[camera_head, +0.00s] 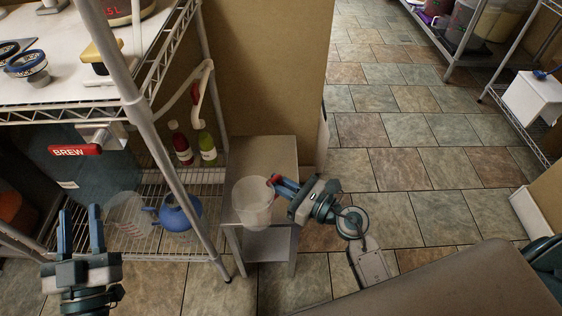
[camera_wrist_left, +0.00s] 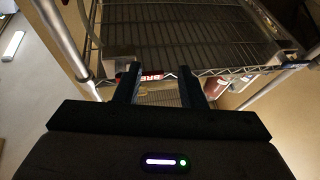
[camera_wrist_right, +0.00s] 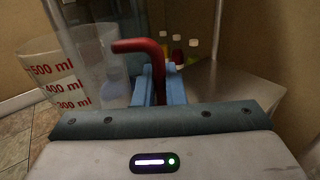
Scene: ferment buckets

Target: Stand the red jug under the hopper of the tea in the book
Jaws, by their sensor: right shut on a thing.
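The red jug (camera_head: 251,204) is a clear measuring jug with a red handle and red marks, over the front of a small metal stand. My right gripper (camera_head: 274,183) is shut on its handle; in the right wrist view the red handle (camera_wrist_right: 157,50) rises between the fingers. I cannot tell whether the jug touches the stand. A dark hopper (camera_head: 92,175) with a red BREW lever (camera_head: 75,151) hangs below the shelf's white top at left. The lever shows beyond my left gripper's fingers (camera_wrist_left: 158,72). My left gripper (camera_head: 80,208) is open and empty, below the lever. No book is visible.
A clear jug with a blue handle (camera_head: 126,216) and a round blue vessel (camera_head: 181,213) stand on the lower wire shelf (camera_head: 205,178). Bottles (camera_head: 181,146) stand behind them. A shelf post (camera_head: 160,150) rises between the hopper and the metal stand (camera_head: 275,155).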

